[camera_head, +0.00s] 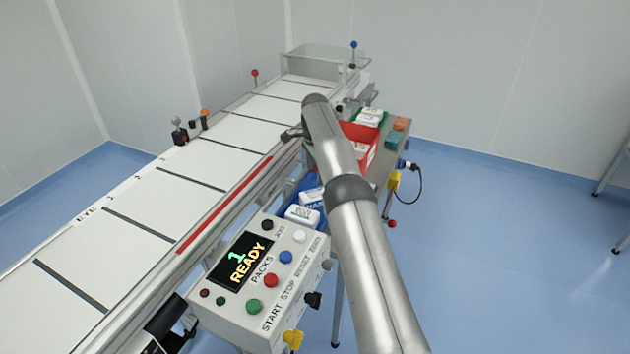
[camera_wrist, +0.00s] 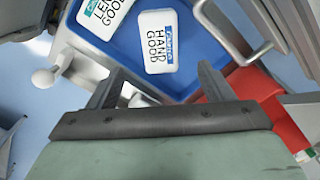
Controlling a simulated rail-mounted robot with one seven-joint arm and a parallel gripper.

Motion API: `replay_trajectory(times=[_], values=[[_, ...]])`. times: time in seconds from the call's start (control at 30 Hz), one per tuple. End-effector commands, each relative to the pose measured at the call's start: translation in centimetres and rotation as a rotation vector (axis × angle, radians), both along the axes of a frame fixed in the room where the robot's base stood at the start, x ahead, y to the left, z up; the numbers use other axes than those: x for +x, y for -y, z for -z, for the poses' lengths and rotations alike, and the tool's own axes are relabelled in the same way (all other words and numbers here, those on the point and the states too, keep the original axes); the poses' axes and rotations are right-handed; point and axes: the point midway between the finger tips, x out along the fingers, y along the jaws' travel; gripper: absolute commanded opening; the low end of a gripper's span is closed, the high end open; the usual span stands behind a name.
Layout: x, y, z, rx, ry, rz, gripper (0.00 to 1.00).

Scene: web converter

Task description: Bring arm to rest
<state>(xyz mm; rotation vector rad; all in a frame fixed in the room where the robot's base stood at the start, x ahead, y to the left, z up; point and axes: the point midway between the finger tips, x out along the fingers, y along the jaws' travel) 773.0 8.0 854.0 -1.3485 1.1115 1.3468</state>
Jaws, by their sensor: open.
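My arm (camera_head: 355,210) reaches from the lower right up over the side of the conveyor in the head view and hides my gripper there. In the wrist view my gripper (camera_wrist: 157,85) is open, its two dark fingers apart with nothing held between them. Beyond the fingers is a blue tray (camera_wrist: 192,88) with white packs. One pack (camera_wrist: 168,45) lies face up and a second pack (camera_wrist: 100,15) is beside it at the upper left. I cannot tell how far the fingertips are above the tray.
The conveyor (camera_head: 150,205) runs along the left. A control box (camera_head: 265,280) showing "1 READY" stands close to my arm. A red bin (camera_head: 358,148) sits on the side table, also visible in the wrist view (camera_wrist: 250,95). The blue floor at right (camera_head: 500,250) is mostly free.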

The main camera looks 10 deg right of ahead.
Motion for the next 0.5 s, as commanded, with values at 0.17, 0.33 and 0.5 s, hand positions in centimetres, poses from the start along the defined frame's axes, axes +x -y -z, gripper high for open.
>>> replay_trajectory(times=[0.17, 0.33, 0.5], values=[[-0.03, 0.03, -1.25, 0.0, -0.001, 0.001, 0.74], [-0.04, 0.02, -1.3, 0.0, -0.001, 0.001, 0.74], [-0.04, 0.02, -1.29, 0.0, -0.001, 0.0, 0.74]])
